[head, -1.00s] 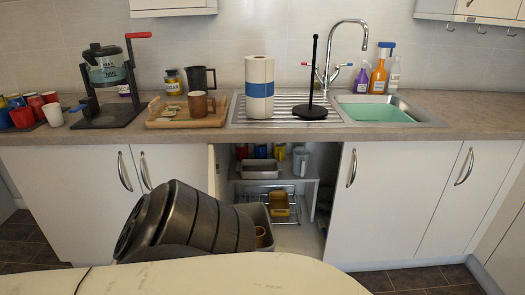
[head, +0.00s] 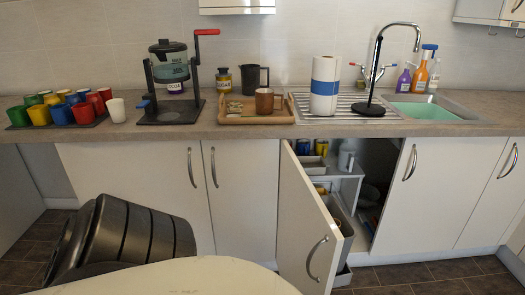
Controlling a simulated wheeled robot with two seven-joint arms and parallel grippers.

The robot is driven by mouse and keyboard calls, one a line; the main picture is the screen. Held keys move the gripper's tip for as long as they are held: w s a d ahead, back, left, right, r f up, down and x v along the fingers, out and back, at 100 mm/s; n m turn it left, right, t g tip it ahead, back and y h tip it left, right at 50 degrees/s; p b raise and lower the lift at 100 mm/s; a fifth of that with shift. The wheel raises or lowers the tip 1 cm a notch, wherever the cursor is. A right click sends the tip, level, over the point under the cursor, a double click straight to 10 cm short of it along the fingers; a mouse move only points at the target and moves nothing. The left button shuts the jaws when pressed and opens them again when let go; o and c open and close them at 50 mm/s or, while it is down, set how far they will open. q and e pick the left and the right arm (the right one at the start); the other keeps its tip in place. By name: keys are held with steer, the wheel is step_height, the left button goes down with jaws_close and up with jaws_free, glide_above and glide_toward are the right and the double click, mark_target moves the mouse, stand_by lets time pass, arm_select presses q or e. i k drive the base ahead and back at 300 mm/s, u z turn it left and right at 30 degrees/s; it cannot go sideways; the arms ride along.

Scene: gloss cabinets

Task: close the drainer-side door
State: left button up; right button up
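The drainer-side door (head: 308,222) is a white cabinet door below the left part of the sink's drainer (head: 350,108). It stands ajar, hinged at its left edge and swung out toward me. Its curved metal handle (head: 317,258) is near the free edge. The open cupboard behind it shows a shelf (head: 345,168) and a grey bin (head: 343,222), partly hidden by the door. Neither gripper is in view.
A pale rounded surface (head: 180,278) fills the bottom foreground. The neighbouring doors at left (head: 135,190) and right (head: 415,190) are shut. Cups, a coffee maker (head: 170,80), a tray (head: 232,117) and a paper roll (head: 325,85) stand on the counter. Dark tiled floor shows at the right.

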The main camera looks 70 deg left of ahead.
mark_target(310, 245)
steer(key=u, duration=1.85)
steer(key=i, duration=0.5)
steer(key=z, duration=0.9)
